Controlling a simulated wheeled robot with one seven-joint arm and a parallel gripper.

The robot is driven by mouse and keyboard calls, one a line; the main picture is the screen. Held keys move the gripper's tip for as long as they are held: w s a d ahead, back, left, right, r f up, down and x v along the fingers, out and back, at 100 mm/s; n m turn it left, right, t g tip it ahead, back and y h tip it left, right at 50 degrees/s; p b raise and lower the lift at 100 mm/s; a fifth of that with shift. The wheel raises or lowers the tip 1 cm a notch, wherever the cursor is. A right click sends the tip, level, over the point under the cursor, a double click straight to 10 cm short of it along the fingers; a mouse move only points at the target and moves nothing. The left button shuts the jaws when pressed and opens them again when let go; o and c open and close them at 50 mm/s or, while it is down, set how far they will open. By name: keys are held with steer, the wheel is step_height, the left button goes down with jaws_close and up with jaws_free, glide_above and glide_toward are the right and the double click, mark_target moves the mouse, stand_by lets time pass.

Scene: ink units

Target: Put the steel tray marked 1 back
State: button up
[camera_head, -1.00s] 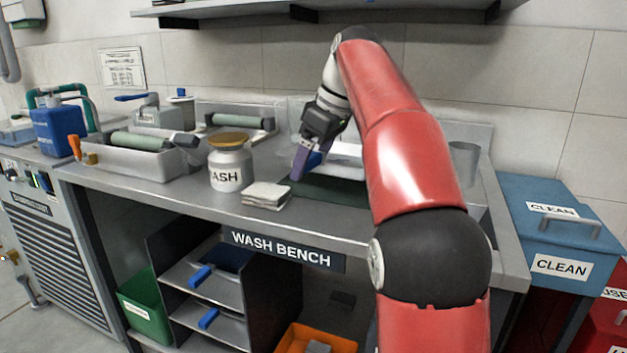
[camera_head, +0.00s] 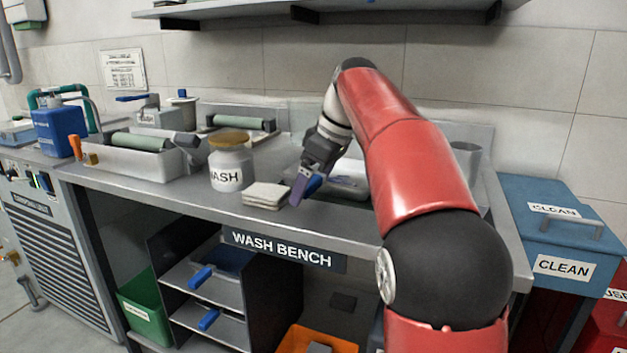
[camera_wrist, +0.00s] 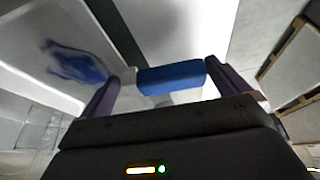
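My gripper (camera_head: 303,192) is low over the front part of the bench top, just right of the white cloth stack. In the wrist view, a blue handle (camera_wrist: 171,77) fills most of the gap between the two purple fingers of my gripper (camera_wrist: 163,72). A bright, flat steel tray (camera_wrist: 185,28) extends away beyond the handle. No number 1 is readable. Beneath the bench, a dark rack (camera_head: 262,315) holds trays with blue handles (camera_head: 200,278).
A pale basin with a blue smear (camera_wrist: 75,62) lies beside the tray. A lidded WASH jar (camera_head: 231,165) and folded cloths (camera_head: 267,194) stand left of my gripper. A green bin (camera_head: 143,318) and an orange bin (camera_head: 318,340) are below. A blue CLEAN box (camera_head: 562,265) stands right.

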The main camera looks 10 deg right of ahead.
steer(key=shift+f, duration=0.1)
steer(key=shift+f+b, duration=0.25)
steer(key=shift+b, duration=0.25)
steer(key=p+v, duration=0.1)
steer(key=v, duration=0.7)
steer(key=shift+w+p, duration=0.15)
steer(key=shift+p, duration=0.15)
steer(key=shift+r, duration=0.1)
